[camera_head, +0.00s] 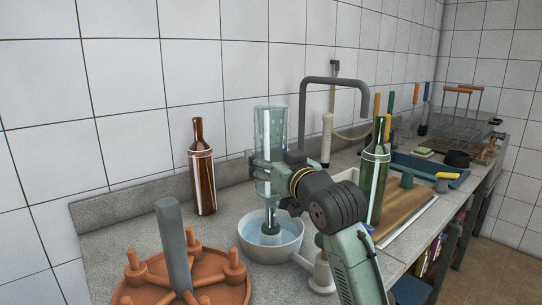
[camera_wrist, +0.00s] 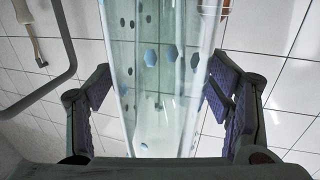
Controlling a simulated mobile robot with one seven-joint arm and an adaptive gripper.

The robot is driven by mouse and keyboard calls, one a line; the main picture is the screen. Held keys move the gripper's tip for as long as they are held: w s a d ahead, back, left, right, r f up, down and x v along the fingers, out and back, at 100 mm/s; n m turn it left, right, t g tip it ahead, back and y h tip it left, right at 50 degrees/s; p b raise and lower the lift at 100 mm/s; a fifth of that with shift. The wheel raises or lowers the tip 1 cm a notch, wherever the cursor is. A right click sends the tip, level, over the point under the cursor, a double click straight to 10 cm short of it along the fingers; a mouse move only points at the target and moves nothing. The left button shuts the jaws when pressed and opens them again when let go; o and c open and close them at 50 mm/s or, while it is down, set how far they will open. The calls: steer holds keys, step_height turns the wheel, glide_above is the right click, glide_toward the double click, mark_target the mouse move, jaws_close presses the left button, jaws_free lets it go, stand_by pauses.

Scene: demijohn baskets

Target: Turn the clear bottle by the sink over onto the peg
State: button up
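The clear bottle (camera_head: 271,135) is upside down, its base up and its neck down over the white bowl (camera_head: 268,250). Its mouth is at a grey fitting (camera_head: 271,236) in the bowl's water; I cannot tell whether they touch. My gripper (camera_head: 268,172) is around the bottle's body from the right. In the wrist view the bottle (camera_wrist: 160,75) lies between both finger pads, which appear to press on its sides. The orange rack (camera_head: 135,290) at the front left has several short pegs, such as one peg (camera_head: 193,246), around a grey post (camera_head: 172,240); these pegs are empty.
A brown bottle (camera_head: 201,170) stands at the back left by the wall. A green bottle (camera_head: 374,175) stands right of my arm. The grey tap (camera_head: 340,80) arches behind. A wire rack (camera_head: 465,105) is at the far right.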

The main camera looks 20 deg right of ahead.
steer(key=c, duration=1.3)
steer(key=shift+r, duration=0.1)
steer(key=shift+c, duration=0.2)
